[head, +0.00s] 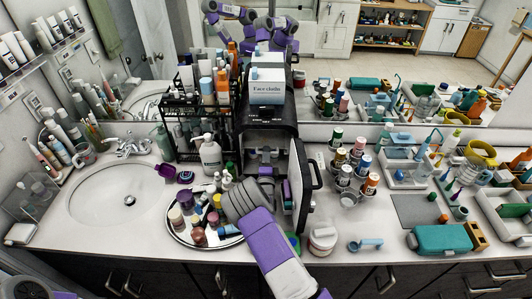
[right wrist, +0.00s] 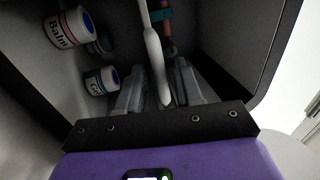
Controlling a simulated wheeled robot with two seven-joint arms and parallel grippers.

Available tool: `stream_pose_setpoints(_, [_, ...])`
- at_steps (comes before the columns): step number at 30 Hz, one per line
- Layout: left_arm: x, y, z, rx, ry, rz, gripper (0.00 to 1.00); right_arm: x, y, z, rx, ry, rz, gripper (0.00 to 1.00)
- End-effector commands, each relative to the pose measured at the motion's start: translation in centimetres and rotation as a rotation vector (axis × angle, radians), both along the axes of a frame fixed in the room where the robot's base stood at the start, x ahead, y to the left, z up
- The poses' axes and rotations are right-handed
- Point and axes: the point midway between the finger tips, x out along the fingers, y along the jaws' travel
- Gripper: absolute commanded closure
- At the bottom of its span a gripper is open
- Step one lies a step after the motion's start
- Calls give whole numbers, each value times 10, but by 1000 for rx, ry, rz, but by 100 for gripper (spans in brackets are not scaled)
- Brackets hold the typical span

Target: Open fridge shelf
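The small black fridge (head: 268,122) stands on the counter against the mirror, its door (head: 303,185) swung open to the right. My right arm reaches up to it from the bottom. My right gripper (head: 262,157) is inside the fridge opening, partly hidden by my wrist. Two labelled jars, one a balm jar (right wrist: 68,28), show left of the fingers. My left gripper is not in view.
A box of face cloths (head: 267,86) sits on the fridge. A round tray (head: 182,232) of bottles and a pump bottle (head: 211,157) stand close on the left.

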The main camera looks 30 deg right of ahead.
Motion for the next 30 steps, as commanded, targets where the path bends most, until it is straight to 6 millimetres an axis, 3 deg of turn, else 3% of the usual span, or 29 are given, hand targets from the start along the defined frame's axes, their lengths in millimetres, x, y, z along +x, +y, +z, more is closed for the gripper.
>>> stream_pose_setpoints(6, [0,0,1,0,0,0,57,12,-7,3,0,0,0,65])
stream_pose_setpoints(14, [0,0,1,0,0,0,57,13,-8,3,1,1,0,65])
stream_pose_setpoints(21, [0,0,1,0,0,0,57,13,-8,3,1,1,0,98])
stream_pose_setpoints(30, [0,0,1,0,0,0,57,13,-7,3,0,0,1,100])
